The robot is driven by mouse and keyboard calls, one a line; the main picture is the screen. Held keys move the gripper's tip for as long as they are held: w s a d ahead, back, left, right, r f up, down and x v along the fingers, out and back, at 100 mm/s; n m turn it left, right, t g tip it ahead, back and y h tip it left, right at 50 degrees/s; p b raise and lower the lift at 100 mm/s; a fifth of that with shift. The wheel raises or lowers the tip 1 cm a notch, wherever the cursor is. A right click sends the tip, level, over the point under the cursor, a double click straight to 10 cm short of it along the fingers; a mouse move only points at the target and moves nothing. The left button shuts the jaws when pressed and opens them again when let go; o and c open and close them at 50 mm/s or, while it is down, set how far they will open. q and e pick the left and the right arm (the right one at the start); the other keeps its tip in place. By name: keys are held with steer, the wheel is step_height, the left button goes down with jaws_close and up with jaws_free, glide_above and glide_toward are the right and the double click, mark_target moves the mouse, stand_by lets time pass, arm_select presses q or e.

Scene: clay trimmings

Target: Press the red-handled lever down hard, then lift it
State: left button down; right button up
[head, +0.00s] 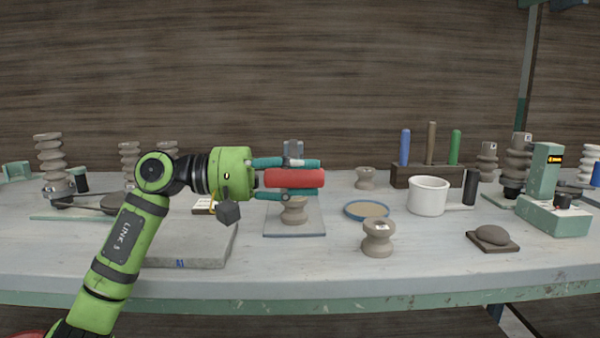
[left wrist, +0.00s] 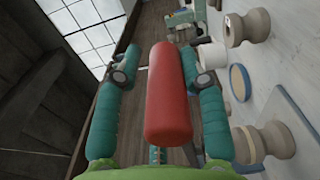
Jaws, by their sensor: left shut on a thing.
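The lever's red handle (head: 295,178) lies level above a grey base plate (head: 294,232) in the middle of the bench. My left gripper (head: 290,178) comes in from the left, its teal fingers shut on the red handle from above and below. In the left wrist view the red handle (left wrist: 168,95) lies lengthwise between the two fingers (left wrist: 158,75). A brown clay spool (head: 294,211) stands on the plate below the handle. A grey post (head: 293,150) rises behind the handle. My right gripper is not in view.
A second clay spool (head: 377,238) stands right of the plate, near a blue-rimmed dish (head: 367,210) and a white pot (head: 428,196). A grey slab (head: 188,243) lies to the left under my arm. The bench front (head: 400,278) is mostly clear.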

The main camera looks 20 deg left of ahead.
arm_select(q)
steer(key=shift+s+d+f+g, duration=0.1)
steer(key=shift+d+f+g, duration=0.2)
steer(key=shift+f, duration=0.05)
steer(key=c, duration=1)
jaws_free()
steer(key=shift+r, duration=0.15)
steer(key=shift+a, duration=0.15)
steer(key=shift+s+a, duration=0.1)
steer(key=shift+a, duration=0.2)
steer(key=v, duration=1.1)
steer(key=shift+s+a, duration=0.1)
steer(key=shift+s, duration=0.05)
